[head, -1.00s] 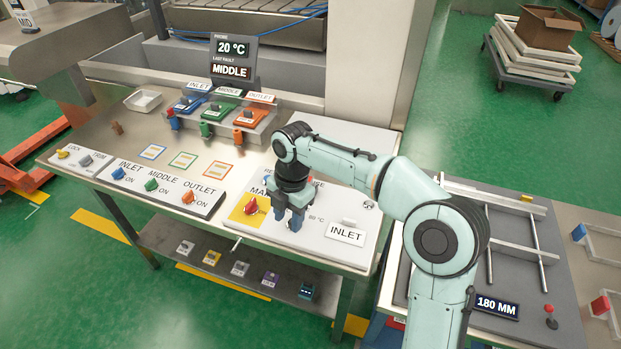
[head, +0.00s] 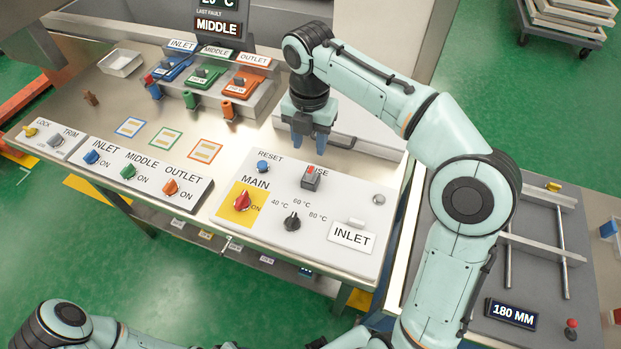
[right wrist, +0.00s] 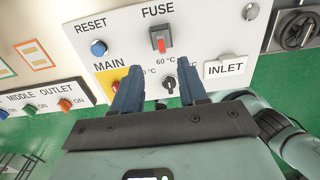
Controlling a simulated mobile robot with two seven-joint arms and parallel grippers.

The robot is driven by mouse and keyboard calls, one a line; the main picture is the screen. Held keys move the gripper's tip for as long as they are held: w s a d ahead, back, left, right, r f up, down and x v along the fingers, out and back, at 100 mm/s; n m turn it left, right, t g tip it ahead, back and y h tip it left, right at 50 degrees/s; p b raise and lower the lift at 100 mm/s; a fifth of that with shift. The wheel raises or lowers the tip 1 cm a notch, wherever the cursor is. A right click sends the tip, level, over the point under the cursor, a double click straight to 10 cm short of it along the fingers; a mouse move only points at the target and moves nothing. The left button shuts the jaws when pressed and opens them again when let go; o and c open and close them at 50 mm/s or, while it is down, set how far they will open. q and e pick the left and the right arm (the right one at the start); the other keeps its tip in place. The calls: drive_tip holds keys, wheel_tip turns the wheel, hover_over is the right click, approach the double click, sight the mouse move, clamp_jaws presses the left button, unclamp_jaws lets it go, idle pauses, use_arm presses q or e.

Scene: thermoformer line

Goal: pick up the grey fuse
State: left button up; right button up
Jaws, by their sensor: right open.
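A small grey block with a red top sits upright on the white panel under the FUSE label (head: 311,178); I take it to be the grey fuse in its holder. It also shows in the right wrist view (right wrist: 160,42), past my fingertips. My right gripper (head: 311,143) is open and empty, fingers pointing down, above the panel's back edge and apart from the block. In the right wrist view, its two blue fingers (right wrist: 158,78) are spread with the panel between and beyond them. My left arm shows at the bottom left, but its gripper does not show.
The panel carries a blue RESET button (head: 263,166), a red MAIN switch (head: 242,200), a black temperature knob (head: 292,221) and an INLET plate (head: 352,237). Blue, green and orange holders (head: 203,80) stand at the back left. Several small modules lie on the lower shelf.

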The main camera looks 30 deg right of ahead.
sight(311, 170)
drive_tip(key=f, duration=0.3)
drive_tip(key=shift+s+f+b, duration=0.15)
drive_tip(key=shift+s+b, duration=0.05)
drive_tip(key=shift+b, duration=0.1)
drive_tip(key=shift+w+f, duration=0.15)
drive_tip(key=shift+f, duration=0.4)
wheel_tip(311, 170, down, 5)
drive_tip(key=shift+d+b, duration=0.1)
drive_tip(key=shift+b, duration=0.45)
use_arm(q)
drive_tip(key=s+f, duration=0.1)
drive_tip(key=f, duration=0.1)
drive_tip(key=shift+s+f, duration=0.35)
drive_tip(key=shift+s, duration=0.05)
use_arm(e)
clamp_jaws()
